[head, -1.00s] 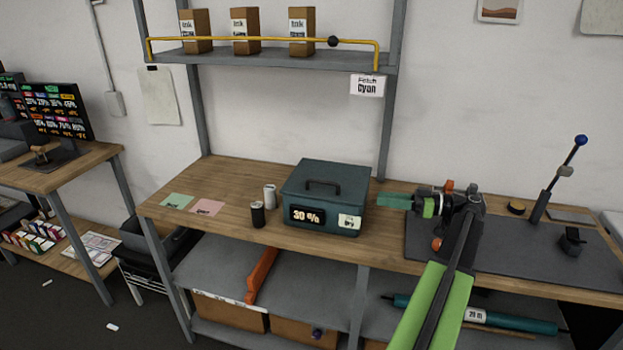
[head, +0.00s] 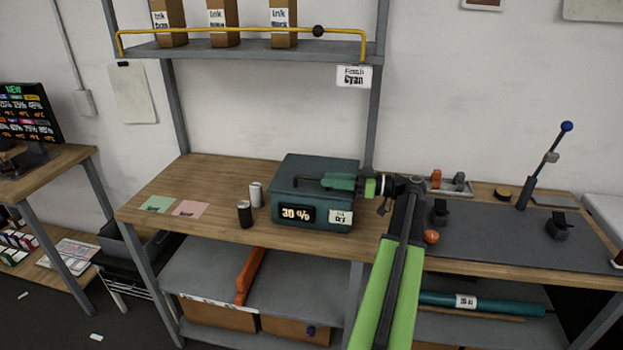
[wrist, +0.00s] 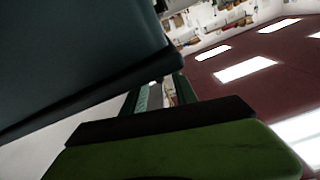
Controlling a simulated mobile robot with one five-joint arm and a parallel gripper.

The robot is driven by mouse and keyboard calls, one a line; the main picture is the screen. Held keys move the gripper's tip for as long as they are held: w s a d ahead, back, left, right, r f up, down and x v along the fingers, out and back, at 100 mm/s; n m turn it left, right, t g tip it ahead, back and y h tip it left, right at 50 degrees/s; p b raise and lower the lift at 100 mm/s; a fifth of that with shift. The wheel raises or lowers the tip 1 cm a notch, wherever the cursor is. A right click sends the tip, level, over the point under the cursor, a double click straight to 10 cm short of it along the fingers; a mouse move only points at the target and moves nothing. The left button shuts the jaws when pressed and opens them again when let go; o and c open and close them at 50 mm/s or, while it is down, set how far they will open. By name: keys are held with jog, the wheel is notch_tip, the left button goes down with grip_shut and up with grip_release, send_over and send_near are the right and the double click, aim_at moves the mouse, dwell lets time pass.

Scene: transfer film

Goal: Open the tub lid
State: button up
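The tub (head: 285,203) is a dark teal box on the bench, with a "30 %" display on its front. Its flat lid (head: 325,164) is down and has a dark handle (head: 306,181) on top. My gripper (head: 331,182) is at the right end of the handle, over the lid, and partly hides it. In the wrist view, the fingers (wrist: 160,94) stand apart with a gap between them. The dark tub (wrist: 75,55) fills the upper left there. I cannot tell whether the handle lies between the fingers.
A black can (head: 244,214) and a white can (head: 256,194) stand left of the tub. Pink (head: 191,208) and green (head: 157,204) cards lie farther left. A yellow rail (head: 240,31) and shelf are above. A dark mat (head: 500,240) with a lever (head: 545,165) is to the right.

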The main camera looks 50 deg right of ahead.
aim_at(313, 178)
jog(key=x, duration=0.6)
grip_shut()
dwell(1.3)
